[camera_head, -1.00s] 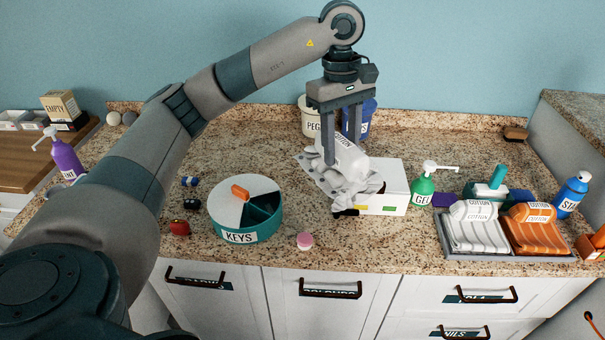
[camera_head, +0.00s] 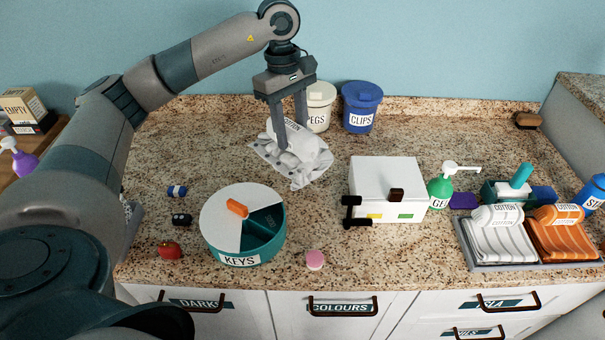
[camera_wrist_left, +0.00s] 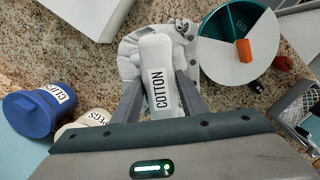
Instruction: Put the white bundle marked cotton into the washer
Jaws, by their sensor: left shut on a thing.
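My left gripper (camera_head: 292,137) is shut on the white bundle (camera_head: 306,164), a pale cloth with a smooth rounded top marked COTTON. They are over the back middle of the counter, in front of the PEGS jar. I cannot tell whether the cloth touches the counter. In the left wrist view the bundle (camera_wrist_left: 158,62) sits between the fingers, its label readable. Another white bundle marked COTTON (camera_head: 497,238) lies in the grey tray at right. I cannot identify a washer in these views. My right gripper is not in view.
A white box (camera_head: 384,178) with black handles stands right of the held bundle. The KEYS drum (camera_head: 242,248) is in front of it. PEGS (camera_head: 321,108) and CLIPS (camera_head: 361,110) jars stand behind. A green GEL bottle (camera_head: 440,192) and orange bundle (camera_head: 562,240) are at right.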

